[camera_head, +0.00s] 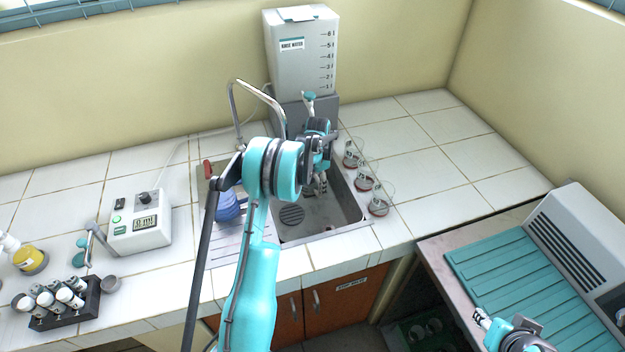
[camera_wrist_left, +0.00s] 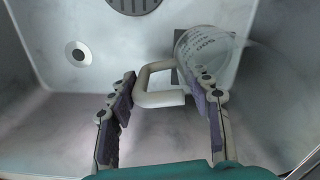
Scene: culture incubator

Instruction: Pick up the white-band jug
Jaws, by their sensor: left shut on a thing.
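A clear jug (camera_wrist_left: 205,52) with printed markings and a pale handle (camera_wrist_left: 142,85) is in the metal sink, in the left wrist view. My left gripper (camera_wrist_left: 163,118) has its fingers on either side of the handle and is shut on the jug, though the exact contact is hard to see. No coloured band on the jug can be made out. In the head view my left gripper (camera_head: 321,183) is low over the sink (camera_head: 345,212), and the arm hides the jug there. My right gripper (camera_head: 482,318) is at the lower right; its fingers are too small to read.
A rinse water tank (camera_head: 300,55) stands behind the sink, with a curved tap (camera_head: 262,92) beside it. Several small beakers (camera_head: 378,203) line the sink's right edge. A meter (camera_head: 140,232) and a vial rack (camera_head: 68,310) are on the left.

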